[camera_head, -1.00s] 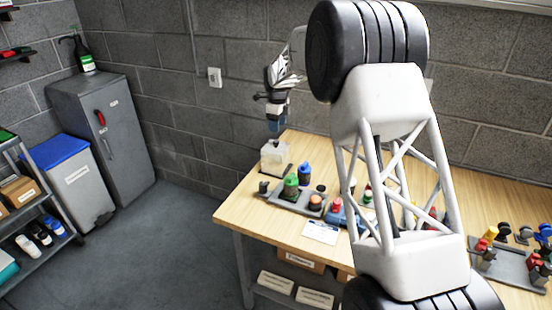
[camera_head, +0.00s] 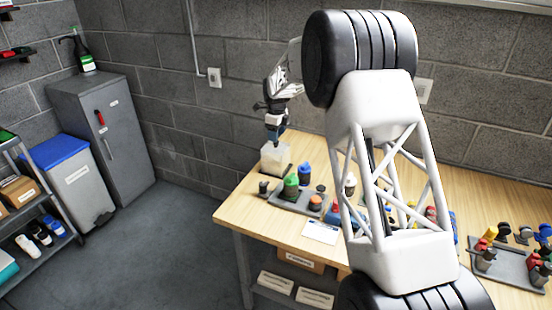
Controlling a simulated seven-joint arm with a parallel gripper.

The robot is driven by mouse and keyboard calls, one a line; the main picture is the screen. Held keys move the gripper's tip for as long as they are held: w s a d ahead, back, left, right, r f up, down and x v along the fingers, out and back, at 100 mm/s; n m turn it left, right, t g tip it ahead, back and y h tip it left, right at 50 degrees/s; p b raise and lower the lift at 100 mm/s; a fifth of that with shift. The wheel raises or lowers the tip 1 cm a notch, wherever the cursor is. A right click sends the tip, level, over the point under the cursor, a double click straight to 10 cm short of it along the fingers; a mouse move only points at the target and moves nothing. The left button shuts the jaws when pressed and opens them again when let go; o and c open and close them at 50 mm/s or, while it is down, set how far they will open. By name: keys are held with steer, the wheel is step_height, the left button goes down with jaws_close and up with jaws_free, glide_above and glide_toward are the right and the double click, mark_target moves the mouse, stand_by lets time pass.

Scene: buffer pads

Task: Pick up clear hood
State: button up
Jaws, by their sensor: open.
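The clear hood (camera_head: 270,158) is a pale, see-through box standing at the far left corner of the wooden table (camera_head: 240,208). My gripper (camera_head: 275,137) is just above the hood's top right part, pointing down. It is open, but its fingertips are small and dark here. I cannot tell whether they touch the hood. What lies under the hood is not clear.
A grey tray (camera_head: 283,203) with green, blue and orange-topped items stands right in front of the hood. A white card (camera_head: 321,231) lies nearby. Another grey tray (camera_head: 510,268) is at the right. My arm hides the table's middle.

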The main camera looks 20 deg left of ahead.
mark_target(276, 156)
steer(key=shift+a+f, duration=0.1)
steer(key=shift+f, duration=1.65)
jaws_close()
